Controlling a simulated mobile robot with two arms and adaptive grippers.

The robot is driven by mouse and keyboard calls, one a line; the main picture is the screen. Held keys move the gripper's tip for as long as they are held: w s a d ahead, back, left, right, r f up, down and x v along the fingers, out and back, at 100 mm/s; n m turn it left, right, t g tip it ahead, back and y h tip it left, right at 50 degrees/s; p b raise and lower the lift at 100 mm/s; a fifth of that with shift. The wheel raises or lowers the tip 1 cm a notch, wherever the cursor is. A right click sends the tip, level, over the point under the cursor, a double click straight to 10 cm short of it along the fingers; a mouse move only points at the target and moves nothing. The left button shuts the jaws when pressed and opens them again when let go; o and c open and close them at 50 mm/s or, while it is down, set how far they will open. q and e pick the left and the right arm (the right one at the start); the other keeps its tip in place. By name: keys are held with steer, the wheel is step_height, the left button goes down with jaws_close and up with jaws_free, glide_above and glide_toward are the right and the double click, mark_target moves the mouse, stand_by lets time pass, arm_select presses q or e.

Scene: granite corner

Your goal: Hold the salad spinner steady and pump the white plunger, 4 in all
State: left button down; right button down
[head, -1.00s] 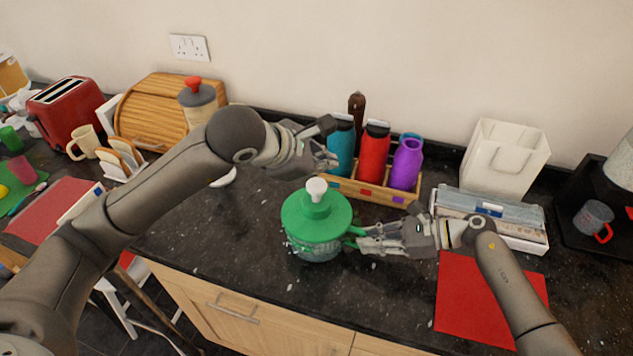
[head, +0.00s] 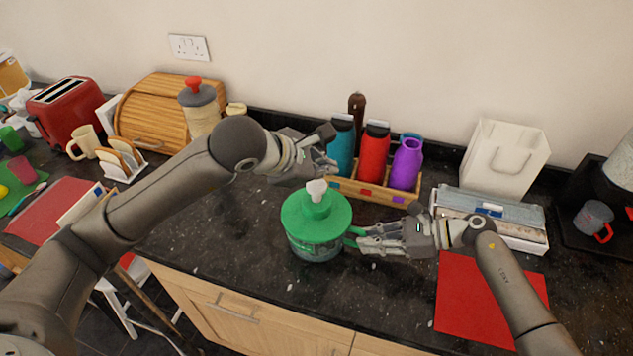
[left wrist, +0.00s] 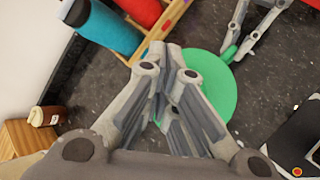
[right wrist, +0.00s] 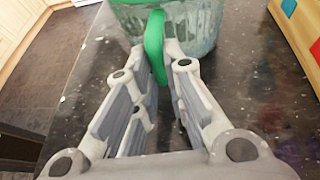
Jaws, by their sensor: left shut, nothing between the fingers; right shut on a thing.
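The salad spinner has a green lid (head: 300,215) and a clear bowl (head: 318,250), and it stands upright on the dark counter. Its white plunger (head: 317,188) sticks up from the lid's centre. My left gripper (head: 328,168) is shut and empty, just above and behind the plunger; whether it touches is unclear. In the left wrist view its fingers hide the plunger against the green lid (left wrist: 212,85). My right gripper (head: 358,240) is shut on the spinner's green handle (right wrist: 155,45) at the bowl's right side.
A wooden caddy (head: 375,192) with teal, red (head: 374,152) and purple bottles stands close behind the spinner. A red mat (head: 485,300) lies at right, below a box (head: 490,215). The counter left of the spinner is clear; its front edge is near.

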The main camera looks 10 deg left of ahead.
mark_target(322, 185)
stand_by(0.7)
arm_select(q)
steer(key=shift+f, duration=0.4)
steer(key=shift+s+f, duration=0.1)
steer(key=shift+f, duration=1.6)
stand_by(1.0)
stand_by(0.4)
steer(key=shift+r, duration=2.05)
steer(key=shift+r, duration=2.55)
steer(key=shift+r, duration=1.9)
